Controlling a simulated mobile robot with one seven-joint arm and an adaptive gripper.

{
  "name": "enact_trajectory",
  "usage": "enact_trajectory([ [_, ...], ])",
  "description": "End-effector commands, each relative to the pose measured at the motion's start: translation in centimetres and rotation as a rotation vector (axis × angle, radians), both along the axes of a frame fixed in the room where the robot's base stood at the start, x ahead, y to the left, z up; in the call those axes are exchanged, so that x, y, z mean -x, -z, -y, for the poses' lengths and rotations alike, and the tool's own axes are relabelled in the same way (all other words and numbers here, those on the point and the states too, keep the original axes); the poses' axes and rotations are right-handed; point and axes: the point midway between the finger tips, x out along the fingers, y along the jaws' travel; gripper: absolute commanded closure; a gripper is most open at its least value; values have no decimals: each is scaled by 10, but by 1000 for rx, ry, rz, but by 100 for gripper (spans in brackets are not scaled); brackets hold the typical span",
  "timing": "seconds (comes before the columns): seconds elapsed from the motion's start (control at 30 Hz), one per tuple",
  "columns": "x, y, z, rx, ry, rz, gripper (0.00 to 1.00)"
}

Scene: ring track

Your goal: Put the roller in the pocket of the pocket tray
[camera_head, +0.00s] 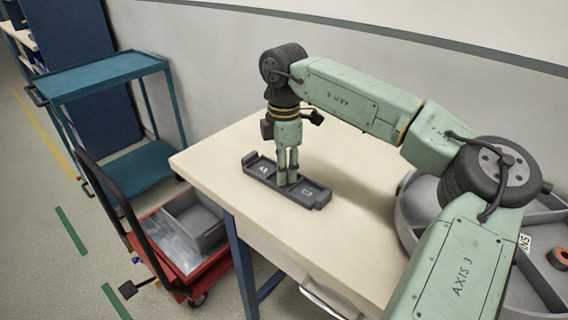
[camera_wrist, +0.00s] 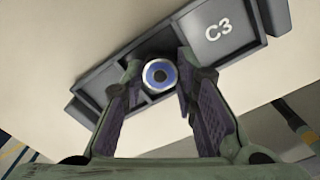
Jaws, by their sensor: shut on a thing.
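The pocket tray (camera_head: 318,197) is a long dark grey tray with raised ends, lying on the pale table; it also shows in the wrist view (camera_wrist: 92,84), with a C3 label on one section. My gripper (camera_head: 287,182) points straight down over the middle of the tray, with its tips low at the tray. In the wrist view my gripper (camera_wrist: 160,76) is shut on the roller (camera_wrist: 160,74), seen end-on as a pale round rim with a blue ring and dark centre. The roller is over the tray's middle section. Its lower end is hidden, so I cannot tell whether it touches the pocket floor.
The table (camera_head: 225,160) is clear around the tray. A round grey compartmented bin (camera_head: 412,212) stands at the right, partly behind my arm. A blue shelf cart (camera_head: 110,75) and a red trolley (camera_head: 215,265) with grey boxes stand left of the table. A wall is behind.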

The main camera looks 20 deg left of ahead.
Motion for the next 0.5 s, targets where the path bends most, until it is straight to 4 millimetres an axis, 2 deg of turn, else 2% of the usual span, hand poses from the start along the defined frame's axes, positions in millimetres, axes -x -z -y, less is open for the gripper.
enact_trajectory([
  [0.5,1,14,0,0,-1,-2,100],
])
